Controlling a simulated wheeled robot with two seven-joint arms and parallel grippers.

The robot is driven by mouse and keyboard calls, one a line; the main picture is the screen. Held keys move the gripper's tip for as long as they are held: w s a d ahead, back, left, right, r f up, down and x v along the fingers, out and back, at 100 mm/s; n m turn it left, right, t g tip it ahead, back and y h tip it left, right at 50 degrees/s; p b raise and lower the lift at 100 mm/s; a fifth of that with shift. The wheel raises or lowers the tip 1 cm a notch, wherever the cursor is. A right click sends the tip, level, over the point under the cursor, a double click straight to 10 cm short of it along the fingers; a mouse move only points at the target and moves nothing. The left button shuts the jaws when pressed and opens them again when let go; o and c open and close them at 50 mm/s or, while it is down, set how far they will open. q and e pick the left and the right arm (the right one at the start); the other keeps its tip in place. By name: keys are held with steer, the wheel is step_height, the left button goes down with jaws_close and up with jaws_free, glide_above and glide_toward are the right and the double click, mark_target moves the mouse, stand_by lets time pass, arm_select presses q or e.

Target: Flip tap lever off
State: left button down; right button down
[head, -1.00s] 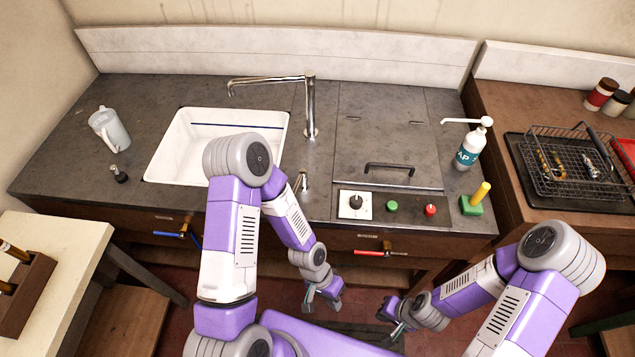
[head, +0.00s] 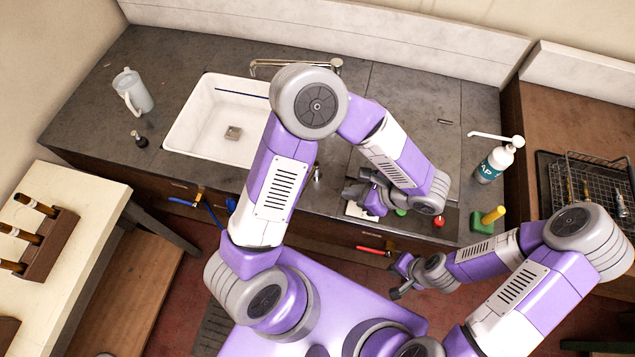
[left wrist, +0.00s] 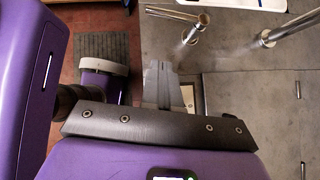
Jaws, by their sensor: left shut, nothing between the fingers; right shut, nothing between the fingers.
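The chrome tap (head: 335,66) stands behind the white sink, its spout reaching left; my left arm hides much of it. A short chrome lever-like fitting (head: 318,172) stands at the counter's front, partly hidden by my arm. In the left wrist view, a short chrome piece with a side bar (left wrist: 197,22) lies just beyond the fingertips, apart from them; a second chrome tube (left wrist: 270,38) is further right. My left gripper (head: 352,190) is shut and empty over the control panel's left side; its fingers show in the left wrist view (left wrist: 161,82). My right gripper (head: 398,292) is shut and empty, below the counter front.
The sink (head: 222,120) is left of my arm. The panel has green (head: 400,212) and red (head: 439,220) knobs. Blue (head: 182,202) and red (head: 373,251) valve handles are under the counter front.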

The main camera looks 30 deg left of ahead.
arm_select(q)
steer(key=x, duration=0.9)
steer(key=shift+s, duration=0.15)
steer(key=a, duration=0.2)
steer(key=shift+a+p, duration=0.3)
steer(key=shift+p, duration=0.05)
steer(key=shift+a, duration=0.65)
arm_select(e)
steer(key=shift+r, duration=0.4)
